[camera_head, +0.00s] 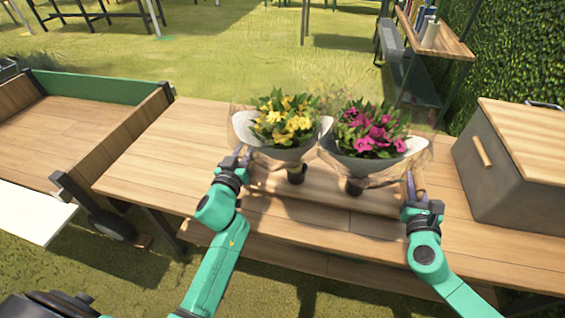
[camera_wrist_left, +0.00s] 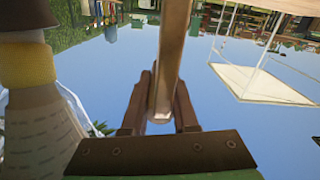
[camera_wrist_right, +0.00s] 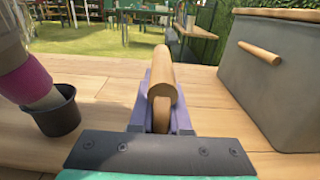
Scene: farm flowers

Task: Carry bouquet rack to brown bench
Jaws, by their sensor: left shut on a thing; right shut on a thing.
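The bouquet rack holds a yellow-flower bouquet (camera_head: 285,125) and a pink-flower bouquet (camera_head: 368,133), both wrapped in pale paper. Dark cups show below their wraps. My left gripper (camera_head: 240,160) is at the rack's left end, shut on a wooden bar (camera_wrist_left: 172,60). My right gripper (camera_head: 413,190) is at its right end, shut on a rounded wooden handle (camera_wrist_right: 161,75). The rack's middle blends with the wooden bench (camera_head: 150,165) behind and below it. I cannot tell whether the rack touches the bench.
A grey box with a wooden lid (camera_head: 515,165) stands on the bench's right end, close to my right gripper. A wooden cart with a green edge (camera_head: 100,85) stands at the left. A shelf (camera_head: 440,40) and hedge are behind right. The bench's left part is clear.

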